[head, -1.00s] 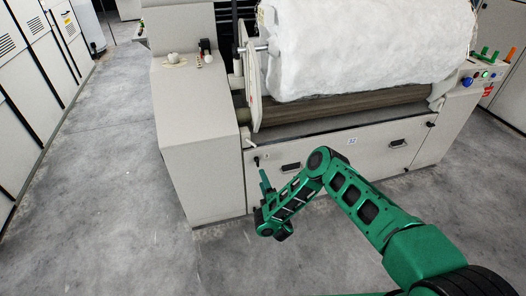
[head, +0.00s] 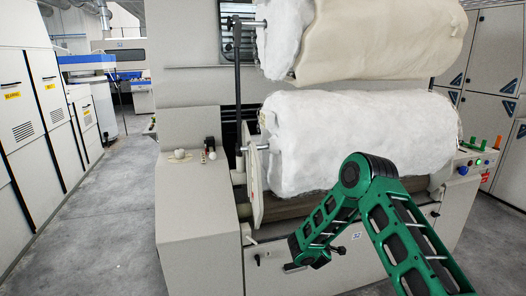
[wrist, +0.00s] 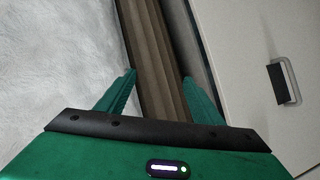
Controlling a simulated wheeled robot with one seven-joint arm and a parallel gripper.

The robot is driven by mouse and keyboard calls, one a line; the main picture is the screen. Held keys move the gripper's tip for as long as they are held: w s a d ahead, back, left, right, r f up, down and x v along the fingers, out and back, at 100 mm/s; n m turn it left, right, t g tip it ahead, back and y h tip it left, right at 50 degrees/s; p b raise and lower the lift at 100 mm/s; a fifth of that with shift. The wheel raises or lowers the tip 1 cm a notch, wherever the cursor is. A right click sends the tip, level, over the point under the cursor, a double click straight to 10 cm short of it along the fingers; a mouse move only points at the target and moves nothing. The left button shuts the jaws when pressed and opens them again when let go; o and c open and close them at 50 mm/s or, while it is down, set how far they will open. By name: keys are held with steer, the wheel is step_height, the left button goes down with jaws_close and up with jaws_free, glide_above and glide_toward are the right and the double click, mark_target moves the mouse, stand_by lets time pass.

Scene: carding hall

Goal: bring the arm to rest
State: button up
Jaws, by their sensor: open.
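My green arm (head: 380,215) is bent at the elbow in front of the machine in the head view, with its wrist end low before the front panel. My gripper (wrist: 160,80) shows in the wrist view with its two green fingers spread apart and nothing between them. Its fingers cannot be made out in the head view. Beyond the fingers in the wrist view are a brown roller (wrist: 153,50), white fleece (wrist: 60,60) to the left and a pale panel with a dark handle (wrist: 280,83) to the right.
The pale machine carries a large white fleece roll (head: 360,140), with another roll (head: 385,40) above it. A control box with lit buttons (head: 467,168) is at its right end. Cabinets (head: 35,130) line the left side. Grey floor (head: 100,230) between them is clear.

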steer(key=s+d+r+m+g+h, duration=0.2)
steer(key=s+d+r+m, duration=0.1)
steer(key=d+r, duration=0.35)
steer(key=s+d+r+m+g+h, duration=0.1)
steer(key=s+d+r+m+g, duration=0.15)
steer(key=d+r, duration=0.4)
steer(key=s+d+r+m+g, duration=0.2)
steer(key=s+d+r+m, duration=0.15)
steer(key=s+d, duration=0.35)
steer(key=s+d+r+m+g, duration=0.25)
steer(key=s+d+r, duration=0.2)
steer(key=s, duration=0.55)
steer(key=s+r+m+g+y, duration=0.1)
steer(key=s+m+g, duration=0.1)
steer(key=s, duration=0.7)
steer(key=s+r+m+g+y, duration=0.1)
steer(key=s+r+m+g, duration=0.1)
steer(key=s, duration=0.7)
steer(key=s+a+m+g+y, duration=0.1)
steer(key=s+a, duration=0.3)
steer(key=s, duration=0.6)
steer(key=s+a+m+y, duration=0.1)
steer(key=s+a+y, duration=0.3)
steer(key=s, duration=0.6)
steer(key=shift+s+r+g, duration=0.2)
steer(key=shift+s+g, duration=0.1)
steer(key=shift+g, duration=0.1)
